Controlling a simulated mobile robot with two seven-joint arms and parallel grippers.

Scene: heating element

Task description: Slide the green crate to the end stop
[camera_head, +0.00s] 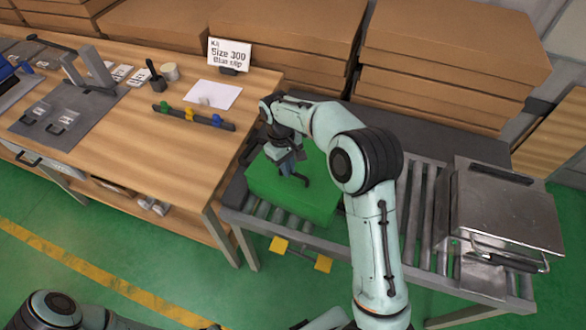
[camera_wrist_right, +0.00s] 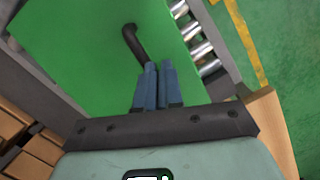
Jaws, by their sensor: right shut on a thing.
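The green crate (camera_head: 318,203) sits on the left part of the roller conveyor, its flat green top facing up. A dark handle (camera_wrist_right: 132,42) stands on that top. My right gripper (camera_head: 288,169) reaches down over the crate and is shut on the handle. In the right wrist view the blue-grey fingers (camera_wrist_right: 158,72) are close together at the handle's end, over the green surface (camera_wrist_right: 75,45). I cannot tell which part is the end stop. My left gripper is out of view; only part of my left arm shows at bottom left.
The roller conveyor (camera_head: 417,215) runs right from the crate, with bare rollers up to a metal lidded box (camera_head: 507,208). A wooden workbench (camera_head: 190,150) stands close on the left. Stacked cardboard boxes (camera_head: 450,60) line the back. Yellow tabs (camera_head: 280,244) stick out at the conveyor's front.

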